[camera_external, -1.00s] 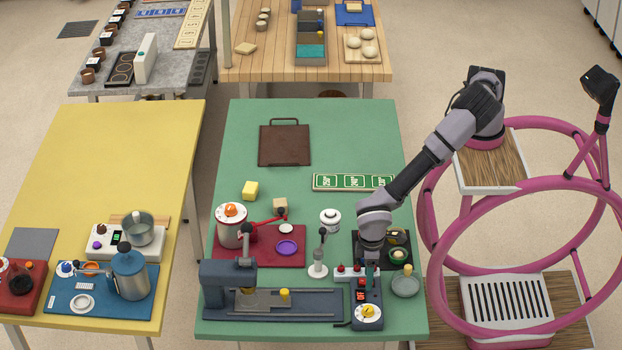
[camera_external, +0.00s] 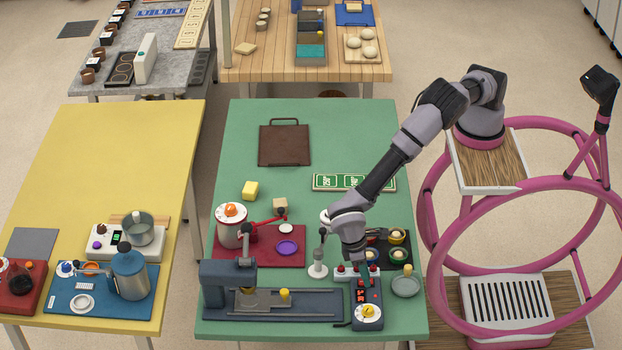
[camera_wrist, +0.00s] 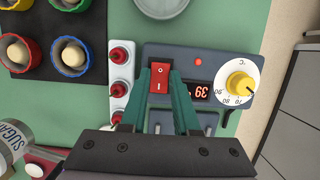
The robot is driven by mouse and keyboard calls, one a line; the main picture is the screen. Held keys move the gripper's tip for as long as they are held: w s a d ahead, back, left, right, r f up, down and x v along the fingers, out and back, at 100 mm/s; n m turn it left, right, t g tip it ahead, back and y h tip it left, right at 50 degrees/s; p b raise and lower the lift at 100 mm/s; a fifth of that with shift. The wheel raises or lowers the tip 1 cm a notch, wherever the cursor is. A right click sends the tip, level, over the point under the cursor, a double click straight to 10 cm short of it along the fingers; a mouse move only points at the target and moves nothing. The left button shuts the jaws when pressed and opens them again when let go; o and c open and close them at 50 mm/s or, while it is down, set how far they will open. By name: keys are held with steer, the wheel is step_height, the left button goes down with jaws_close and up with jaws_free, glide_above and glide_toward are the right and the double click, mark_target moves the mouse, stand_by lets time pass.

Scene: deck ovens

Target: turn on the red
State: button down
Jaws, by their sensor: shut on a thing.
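A red rocker switch (camera_wrist: 160,78) sits on a dark blue-grey control box (camera_wrist: 202,54); the box also shows in the external view (camera_external: 367,297). My gripper (camera_wrist: 161,88) is shut on the red switch, with a green fingertip at each side of it. Its tip is at the box's rear part in the external view (camera_external: 359,275). The box has a red number display (camera_wrist: 199,91), a lit red lamp (camera_wrist: 197,61) and a white dial with a yellow knob (camera_wrist: 239,83). The switch's on or off position cannot be told.
A white strip with red knobs (camera_wrist: 120,75) lies beside the box. A dark tray (camera_wrist: 39,55) holds several coloured cups. A grey dish (camera_external: 405,286) stands to the right and a blue-grey press (camera_external: 230,284) to the left.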

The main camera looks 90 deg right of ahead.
steer(key=shift+w+g, duration=0.1)
steer(key=shift+g, duration=0.4)
steer(key=c, duration=0.6)
jaws_free()
steer(key=shift+c, duration=0.2)
steer(key=v, duration=1)
steer(key=shift+w+r, duration=0.15)
steer(key=shift+r, duration=0.2)
